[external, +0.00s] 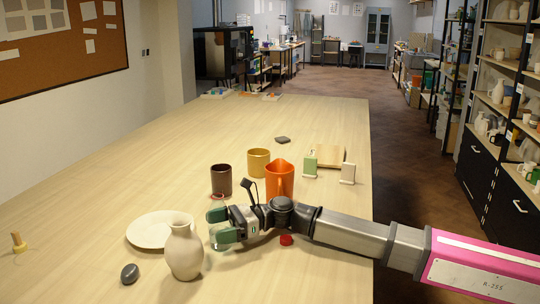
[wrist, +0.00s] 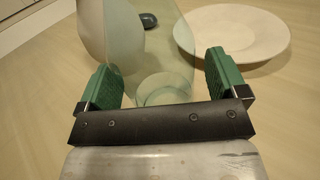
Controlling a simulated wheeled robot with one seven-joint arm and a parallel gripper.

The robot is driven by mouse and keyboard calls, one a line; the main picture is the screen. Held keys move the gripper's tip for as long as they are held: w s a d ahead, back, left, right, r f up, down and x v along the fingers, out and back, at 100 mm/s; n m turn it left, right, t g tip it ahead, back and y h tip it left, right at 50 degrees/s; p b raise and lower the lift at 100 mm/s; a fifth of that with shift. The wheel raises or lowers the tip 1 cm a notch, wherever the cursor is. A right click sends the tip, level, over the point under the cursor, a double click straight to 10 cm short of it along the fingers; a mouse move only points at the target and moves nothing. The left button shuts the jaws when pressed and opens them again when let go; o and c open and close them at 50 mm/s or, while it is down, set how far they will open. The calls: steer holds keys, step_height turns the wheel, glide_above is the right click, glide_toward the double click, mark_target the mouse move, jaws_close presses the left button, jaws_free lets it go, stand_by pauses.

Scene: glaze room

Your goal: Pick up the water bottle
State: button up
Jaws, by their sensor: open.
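A clear, pale green glass bottle (wrist: 168,60), which I take for the water bottle, stands between the two green fingers of my gripper (wrist: 163,80) in the wrist view. The fingers are apart, one on each side of it, and I see no firm contact. In the external view my gripper (external: 219,226) reaches left low over the table, and its fingers mostly hide the bottle. The bottle's round base shows faintly through the glass.
A cream vase (external: 185,250) stands close to the bottle, with a dark stone (external: 129,273) beside it. A pale plate (external: 150,230) lies left of my gripper. A dark mug (external: 221,181), yellow mug (external: 258,162) and orange pitcher (external: 279,176) stand behind. The table's far left is mostly clear.

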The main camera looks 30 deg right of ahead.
mark_target(218, 213)
steer(key=c, duration=1.1)
steer(key=shift+r, duration=0.15)
steer(key=shift+r, duration=1.8)
steer(key=shift+s+a+r, duration=0.4)
steer(key=shift+s+r, duration=0.8)
steer(key=shift+s, duration=0.7)
steer(key=shift+s+a+r, duration=0.4)
steer(key=shift+s+r, duration=0.75)
steer(key=shift+s, duration=0.7)
steer(key=shift+s+a+r, duration=0.4)
steer(key=shift+s+r, duration=0.8)
steer(key=shift+s, duration=0.7)
